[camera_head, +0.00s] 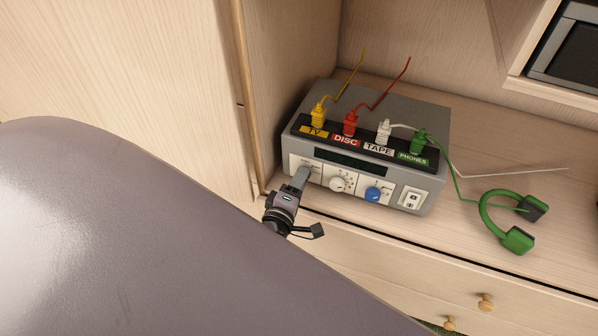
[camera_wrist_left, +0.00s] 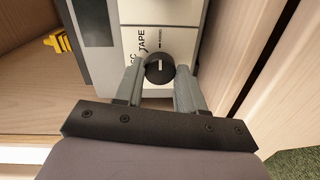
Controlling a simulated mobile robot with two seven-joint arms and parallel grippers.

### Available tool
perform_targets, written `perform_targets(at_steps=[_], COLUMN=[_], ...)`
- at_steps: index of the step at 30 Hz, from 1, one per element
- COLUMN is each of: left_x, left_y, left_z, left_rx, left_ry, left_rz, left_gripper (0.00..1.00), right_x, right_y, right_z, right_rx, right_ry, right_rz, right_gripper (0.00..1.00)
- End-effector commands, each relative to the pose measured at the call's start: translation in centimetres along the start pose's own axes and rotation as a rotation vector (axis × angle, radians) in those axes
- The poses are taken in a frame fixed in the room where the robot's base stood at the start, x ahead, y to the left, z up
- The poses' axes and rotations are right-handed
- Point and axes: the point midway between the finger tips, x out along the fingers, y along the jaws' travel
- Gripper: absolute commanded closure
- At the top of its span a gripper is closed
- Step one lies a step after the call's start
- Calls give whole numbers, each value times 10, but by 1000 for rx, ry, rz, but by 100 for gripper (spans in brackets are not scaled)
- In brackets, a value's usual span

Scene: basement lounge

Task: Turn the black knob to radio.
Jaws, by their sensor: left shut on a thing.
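The black knob (camera_wrist_left: 160,68) sits on the grey box's light front panel, with a small white mark on its face. TAPE and a smaller label are printed beside it in the left wrist view; I cannot tell for certain which label the mark faces. My left gripper (camera_wrist_left: 158,77) is shut on the knob, one finger on each side of it. In the head view my left gripper (camera_head: 301,176) reaches the left end of the grey box (camera_head: 395,100) and hides the knob. My right gripper is not in view.
The box also carries a white knob (camera_head: 339,183), a blue knob (camera_head: 374,195) and a white switch (camera_head: 411,199). Yellow, red, white and green plugs stand on top. Green headphones (camera_head: 518,238) lie to the right. A wooden panel (camera_head: 240,100) stands close on the left.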

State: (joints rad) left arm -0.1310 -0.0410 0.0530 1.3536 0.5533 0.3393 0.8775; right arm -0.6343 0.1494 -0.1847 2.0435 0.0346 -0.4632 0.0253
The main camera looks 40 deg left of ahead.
Motion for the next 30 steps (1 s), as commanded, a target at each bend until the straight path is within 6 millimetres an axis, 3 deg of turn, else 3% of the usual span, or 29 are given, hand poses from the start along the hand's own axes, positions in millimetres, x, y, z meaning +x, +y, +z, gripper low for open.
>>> perform_targets(at_steps=[21, 22, 23, 24, 30], left_x=[0, 0, 0, 0, 0], left_y=[-1, -1, -1, -1, -1], left_z=[0, 0, 0, 0, 0], left_rx=[71, 71, 71, 71, 69], left_ry=[5, 5, 4, 4, 5], left_rz=[-3, -3, -3, -3, -2], left_gripper=[92, 52, 42, 36, 36], right_x=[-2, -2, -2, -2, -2], right_y=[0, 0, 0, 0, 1], right_z=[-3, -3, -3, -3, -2], right_rx=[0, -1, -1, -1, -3], right_ry=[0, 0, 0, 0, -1], right_rz=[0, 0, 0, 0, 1], right_gripper=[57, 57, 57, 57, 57])
